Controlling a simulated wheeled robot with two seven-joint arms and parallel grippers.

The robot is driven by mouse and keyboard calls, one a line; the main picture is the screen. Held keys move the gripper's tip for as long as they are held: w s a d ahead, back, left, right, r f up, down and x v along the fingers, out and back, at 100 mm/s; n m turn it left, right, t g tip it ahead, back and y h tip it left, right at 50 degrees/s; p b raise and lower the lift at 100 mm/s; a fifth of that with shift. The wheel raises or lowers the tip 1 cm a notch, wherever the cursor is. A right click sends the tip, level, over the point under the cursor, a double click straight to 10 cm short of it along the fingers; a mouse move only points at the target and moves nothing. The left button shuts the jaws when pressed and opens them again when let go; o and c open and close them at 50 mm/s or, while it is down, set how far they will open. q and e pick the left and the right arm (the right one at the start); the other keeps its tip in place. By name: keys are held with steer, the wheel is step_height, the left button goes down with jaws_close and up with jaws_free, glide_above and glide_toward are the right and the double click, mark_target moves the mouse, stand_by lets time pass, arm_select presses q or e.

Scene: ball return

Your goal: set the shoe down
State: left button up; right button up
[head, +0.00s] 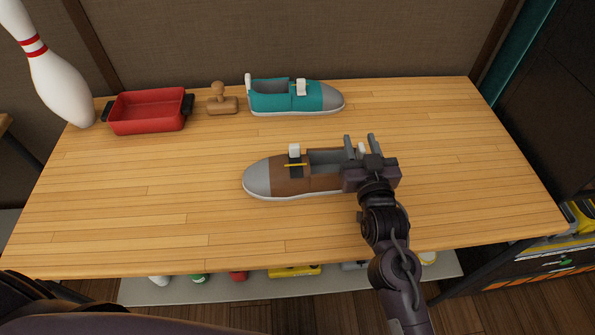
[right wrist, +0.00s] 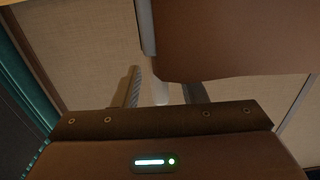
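The brown shoe (head: 290,177) with a grey toe, white sole and yellow strip appears to rest flat on the wooden table (head: 150,215), toe to the left. It also shows as a brown surface in the right wrist view (right wrist: 235,40). My right gripper (head: 361,146) is at its heel end, fingers apart. A pale heel tab (right wrist: 160,90) stands between the fingers, with a gap visible on each side in the right wrist view. The gripper hides part of the heel. My left gripper is not in view.
A teal shoe (head: 309,99) stands at the back of the table. Left of it are a wooden stamp (head: 221,101), a red tray (head: 147,113) with dark handles and a white bowling pin (head: 62,88). The table's left front and right side are clear.

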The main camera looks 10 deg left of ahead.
steer(key=shift+w+a, duration=0.15)
steer(key=shift+w, duration=0.35)
steer(key=shift+s, duration=0.1)
jaws_close()
steer(key=shift+r, duration=0.15)
